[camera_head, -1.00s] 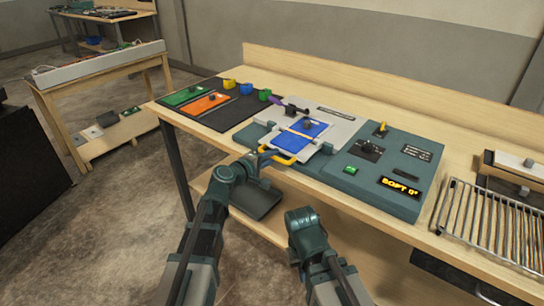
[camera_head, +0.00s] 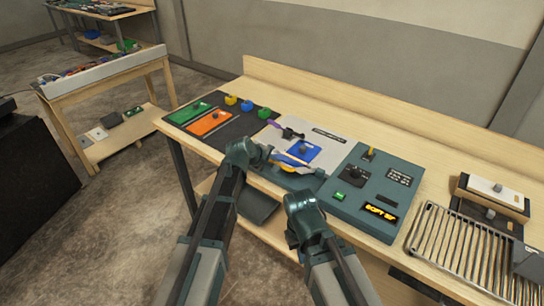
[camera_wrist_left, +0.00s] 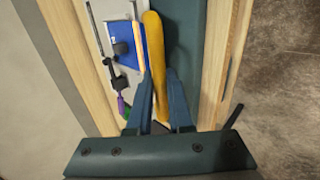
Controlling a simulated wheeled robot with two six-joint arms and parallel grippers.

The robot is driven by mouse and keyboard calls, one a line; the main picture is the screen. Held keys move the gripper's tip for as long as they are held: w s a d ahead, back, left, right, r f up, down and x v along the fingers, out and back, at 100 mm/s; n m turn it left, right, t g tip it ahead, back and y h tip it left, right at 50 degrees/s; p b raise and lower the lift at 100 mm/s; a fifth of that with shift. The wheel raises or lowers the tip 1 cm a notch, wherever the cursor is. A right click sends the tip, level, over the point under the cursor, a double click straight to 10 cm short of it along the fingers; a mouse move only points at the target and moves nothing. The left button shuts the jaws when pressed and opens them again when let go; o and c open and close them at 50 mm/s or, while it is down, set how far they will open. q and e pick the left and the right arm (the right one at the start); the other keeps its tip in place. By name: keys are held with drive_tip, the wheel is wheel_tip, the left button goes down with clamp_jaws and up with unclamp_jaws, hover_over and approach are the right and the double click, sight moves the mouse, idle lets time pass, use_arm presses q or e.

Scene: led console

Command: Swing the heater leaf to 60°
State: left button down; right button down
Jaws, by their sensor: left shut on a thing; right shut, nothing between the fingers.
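The console display (camera_head: 381,212) reads SOFT and a number too blurred to read. My right gripper (camera_head: 293,239) is shut and empty, low in front of the bench edge.
A black mat with green (camera_head: 188,111) and orange (camera_head: 209,122) plates lies left of the leaf, with small coloured blocks behind. A purple-handled tool (camera_head: 275,124) is behind the leaf. A wire rack (camera_head: 455,240) stands at the right. Bare bench runs along the back.

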use_arm(q)
drive_tip(key=w+r+g+p, duration=0.1)
drive_tip(key=p, duration=0.1)
drive_tip(key=d+r+g+y+p, duration=0.1)
drive_tip(key=r+p, duration=0.1)
drive_tip(key=w+r+p, duration=0.1)
drive_tip(key=p, duration=0.1)
drive_tip(key=shift+w+d+r+g+y, duration=0.15)
drive_tip(key=shift+w+d+g+y, duration=0.2)
drive_tip(key=shift+g+y, duration=0.05)
drive_tip(key=shift+w+d+r+p, duration=0.1)
drive_tip(key=shift+w+p, duration=0.05)
drive_tip(key=shift+p, duration=0.3)
drive_tip(key=shift+w+d+r+p, duration=0.3)
drive_tip(key=shift+w+d+p, duration=0.05)
drive_tip(key=c, duration=0.8)
unclamp_jaws()
drive_tip(key=shift+c, duration=0.2)
drive_tip(key=shift+r, duration=0.1)
